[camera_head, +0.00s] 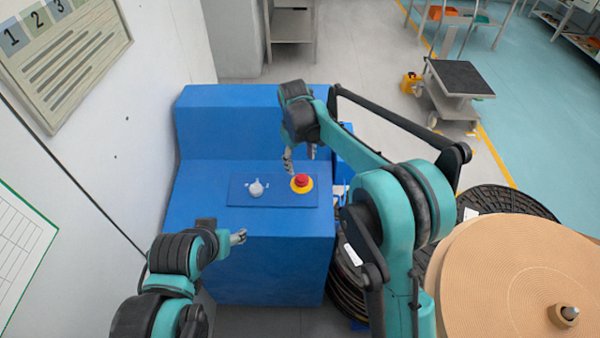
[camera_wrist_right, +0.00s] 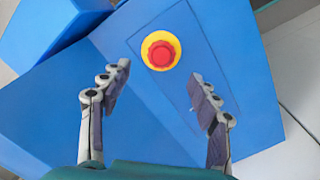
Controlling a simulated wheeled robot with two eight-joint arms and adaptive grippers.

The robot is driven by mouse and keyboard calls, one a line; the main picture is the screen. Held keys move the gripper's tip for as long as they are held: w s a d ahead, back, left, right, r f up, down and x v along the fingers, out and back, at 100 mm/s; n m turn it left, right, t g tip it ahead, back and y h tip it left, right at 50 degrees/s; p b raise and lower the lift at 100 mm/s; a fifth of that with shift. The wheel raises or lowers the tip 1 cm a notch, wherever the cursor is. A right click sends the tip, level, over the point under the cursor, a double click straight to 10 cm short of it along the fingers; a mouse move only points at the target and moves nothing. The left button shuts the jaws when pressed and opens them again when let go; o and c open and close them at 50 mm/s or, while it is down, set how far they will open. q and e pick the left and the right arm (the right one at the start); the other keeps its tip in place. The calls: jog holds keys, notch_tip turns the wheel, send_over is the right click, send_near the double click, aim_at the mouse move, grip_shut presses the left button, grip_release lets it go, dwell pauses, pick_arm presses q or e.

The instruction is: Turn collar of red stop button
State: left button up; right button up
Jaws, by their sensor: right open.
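The red stop button (camera_head: 302,180) sits on a yellow round base on the dark blue panel (camera_head: 240,201) of the blue console. In the right wrist view the red button (camera_wrist_right: 161,54) with its yellow collar (camera_wrist_right: 161,34) lies beyond the fingertips, between their lines. My right gripper (camera_head: 300,156) is just above and behind the button in the head view. In the right wrist view my right gripper (camera_wrist_right: 163,82) is open and empty, with its fingers apart and not touching the button. My left gripper (camera_head: 240,237) is near the console's front left edge; its fingers are too small to judge.
A white knob (camera_head: 257,188) sits on the panel left of the button. The blue console (camera_head: 240,125) has a raised back block. A white wall (camera_head: 100,130) stands at the left. A large brown roll (camera_head: 500,270) and black reels are at the right.

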aim_at(300, 176)
jog(key=shift+w+a+f, duration=0.2)
jog(key=shift+a+f, duration=0.05)
jog(key=shift+f, duration=0.15)
jog(key=f, duration=0.2)
jog(key=f+b, duration=0.1)
jog(key=f, duration=0.4)
jog(key=shift+w+d+f+b, duration=0.2)
jog(key=shift+w+f+b, duration=0.1)
jog(key=shift+f+b, duration=0.1)
jog(key=c, duration=1.2)
